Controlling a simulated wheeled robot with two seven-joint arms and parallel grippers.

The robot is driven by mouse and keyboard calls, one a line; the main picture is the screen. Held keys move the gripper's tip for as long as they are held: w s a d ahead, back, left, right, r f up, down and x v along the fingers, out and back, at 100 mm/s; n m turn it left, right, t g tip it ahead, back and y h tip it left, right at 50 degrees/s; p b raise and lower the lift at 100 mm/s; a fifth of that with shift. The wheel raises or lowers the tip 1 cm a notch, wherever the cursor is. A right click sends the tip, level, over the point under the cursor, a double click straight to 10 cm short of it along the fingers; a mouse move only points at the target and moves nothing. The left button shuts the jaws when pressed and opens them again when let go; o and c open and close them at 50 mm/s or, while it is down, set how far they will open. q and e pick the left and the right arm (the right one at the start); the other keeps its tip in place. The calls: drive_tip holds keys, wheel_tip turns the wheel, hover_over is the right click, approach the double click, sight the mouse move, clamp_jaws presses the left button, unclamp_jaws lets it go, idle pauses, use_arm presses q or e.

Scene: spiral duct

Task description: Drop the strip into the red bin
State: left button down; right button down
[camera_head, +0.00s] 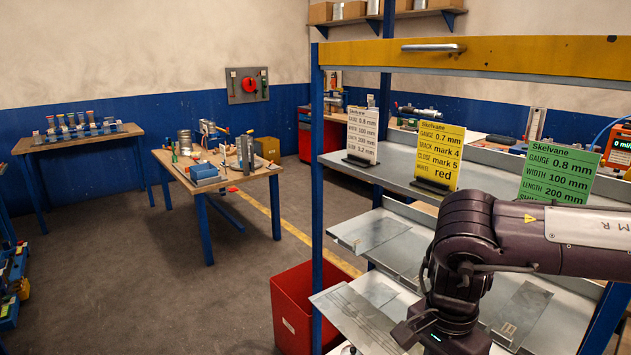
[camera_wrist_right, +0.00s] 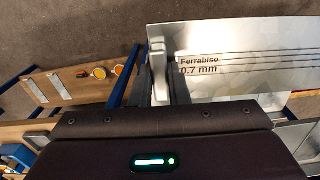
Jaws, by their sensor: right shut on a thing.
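A bright metal strip (camera_wrist_right: 245,75) marked "Ferrabiso 0.7 mm" shows in the right wrist view, with dark lines along it. My right gripper (camera_wrist_right: 161,80) is shut at the strip's near left end, its dark fingers on either side of a pale edge. In the head view my right gripper (camera_head: 407,333) is low over the rack, its jaws partly hidden by the wrist. A shiny sheet (camera_head: 350,318) beside it, probably the same strip, reaches left past the rack post. The red bin (camera_head: 289,318) stands on the floor left of the rack, below that sheet's level. My left gripper is not in view.
The blue rack post (camera_head: 317,200) stands between the bin and the shelves. Other metal sheets (camera_head: 367,232) lie on the rack. White, yellow (camera_head: 433,157) and green cards stand on the upper shelf. Open floor (camera_head: 150,290) lies left of the bin, before a workbench (camera_head: 230,178).

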wheel_tip(320, 180, down, 6)
drive_tip(key=s+n, duration=0.1)
drive_tip(key=s, duration=0.1)
drive_tip(key=shift+d+b, duration=0.25)
drive_tip(key=shift+b, duration=0.1)
